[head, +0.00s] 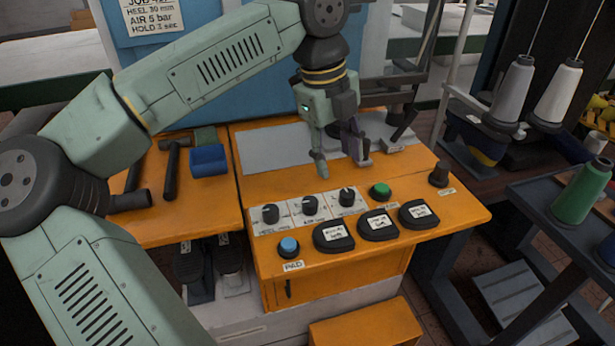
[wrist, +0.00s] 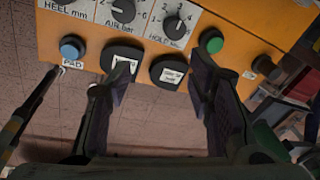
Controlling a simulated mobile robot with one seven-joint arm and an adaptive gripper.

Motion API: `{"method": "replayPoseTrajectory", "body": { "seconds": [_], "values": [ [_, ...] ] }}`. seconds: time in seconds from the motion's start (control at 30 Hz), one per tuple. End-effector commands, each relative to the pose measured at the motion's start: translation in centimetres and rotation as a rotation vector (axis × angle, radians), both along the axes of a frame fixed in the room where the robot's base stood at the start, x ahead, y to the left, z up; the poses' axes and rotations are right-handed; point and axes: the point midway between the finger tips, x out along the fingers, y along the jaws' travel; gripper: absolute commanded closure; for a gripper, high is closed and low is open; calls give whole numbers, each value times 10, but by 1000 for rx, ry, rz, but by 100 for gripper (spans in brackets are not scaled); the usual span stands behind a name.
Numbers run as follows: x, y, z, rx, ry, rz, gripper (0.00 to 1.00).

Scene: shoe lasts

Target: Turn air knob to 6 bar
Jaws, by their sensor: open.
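The air knob (head: 310,205) is the dark middle one of three knobs on the orange machine's front panel. In the wrist view the air knob (wrist: 122,10) sits at the top edge above its "AIR bar" label, partly cut off. I cannot read its setting. My gripper (head: 341,163) is open and empty, pointing down above the panel behind the knobs, apart from them. In the wrist view my gripper's (wrist: 160,80) two dark fingers stand wide apart below the knob row.
The heel knob (head: 270,214) and hold knob (head: 347,196) flank the air knob. A blue button (head: 288,246), a green button (head: 380,190) and several black pads (head: 333,237) are close by. A job card (head: 155,14) hangs behind. Thread cones (head: 512,90) stand at right.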

Motion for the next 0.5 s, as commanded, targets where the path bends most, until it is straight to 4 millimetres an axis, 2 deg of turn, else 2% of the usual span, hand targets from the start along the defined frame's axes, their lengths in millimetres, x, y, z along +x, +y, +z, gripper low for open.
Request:
{"method": "replayPoseTrajectory", "body": {
  "seconds": [0.03, 0.1, 0.17, 0.33, 0.5],
  "values": [
    [4, 19, -3, 76, 20, 67, 53],
    [5, 37, -7, 146, 40, 133, 53],
    [6, 45, -10, 175, 50, 161, 53],
    [5, 48, -27, 184, 56, 169, 53],
    [5, 47, -58, 181, 57, 166, 53]
  ]
}}
